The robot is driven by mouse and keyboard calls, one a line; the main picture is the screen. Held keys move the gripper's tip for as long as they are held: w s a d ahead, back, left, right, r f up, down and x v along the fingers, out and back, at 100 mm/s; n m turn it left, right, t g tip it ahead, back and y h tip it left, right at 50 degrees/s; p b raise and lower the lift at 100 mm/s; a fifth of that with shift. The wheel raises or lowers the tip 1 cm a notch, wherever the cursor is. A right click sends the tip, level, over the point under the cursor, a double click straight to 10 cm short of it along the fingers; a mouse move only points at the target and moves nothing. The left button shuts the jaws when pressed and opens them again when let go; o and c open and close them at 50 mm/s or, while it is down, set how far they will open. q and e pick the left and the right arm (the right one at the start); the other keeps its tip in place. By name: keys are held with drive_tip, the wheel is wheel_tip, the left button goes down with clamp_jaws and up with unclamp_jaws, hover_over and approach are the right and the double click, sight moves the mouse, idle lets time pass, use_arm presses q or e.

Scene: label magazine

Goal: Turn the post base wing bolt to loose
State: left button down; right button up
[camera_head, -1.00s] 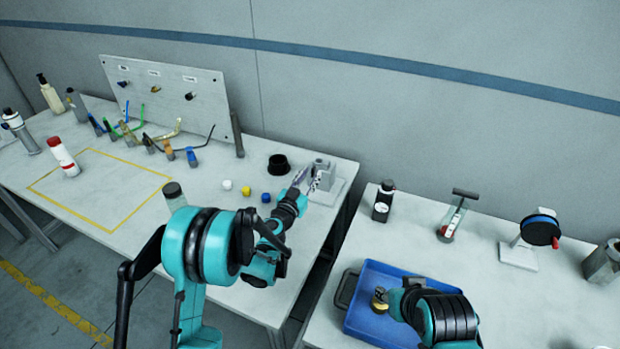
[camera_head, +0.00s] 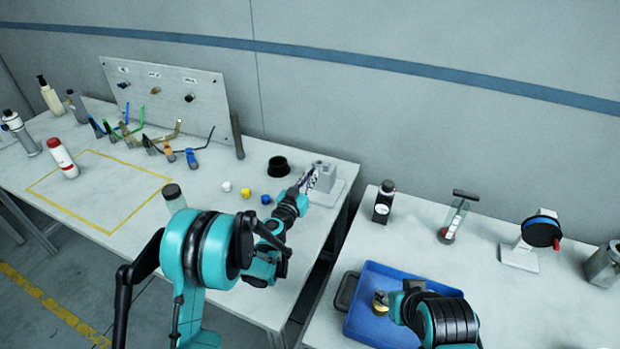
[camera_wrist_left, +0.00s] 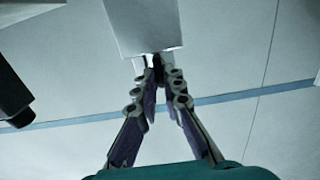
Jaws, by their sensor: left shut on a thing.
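The post base (camera_head: 325,176) is a light grey block on a flat plate near the right end of the left table. It also shows at the top of the left wrist view (camera_wrist_left: 143,24). My left gripper (camera_head: 309,174) reaches it from the lower left. In the left wrist view, the left gripper's fingers (camera_wrist_left: 157,72) meet at a small dark piece, seemingly the wing bolt (camera_wrist_left: 158,62), just under the block. The bolt is mostly hidden by the fingertips, and its turn angle cannot be told. My right gripper (camera_head: 390,302) is over the blue tray, at a small brass-coloured piece (camera_head: 380,302); its fingers are unclear.
A black round cup (camera_head: 278,166) stands just left of the post base. White, yellow and blue (camera_head: 266,199) caps lie near my left wrist. The blue tray (camera_head: 365,325) is on the right table. A gap separates the tables.

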use_arm(q)
drive_tip(key=c, duration=1.6)
unclamp_jaws()
drive_tip(key=shift+c, duration=0.2)
drive_tip(key=v, duration=0.7)
drive_tip(key=shift+s, duration=0.25)
drive_tip(key=shift+a, duration=0.1)
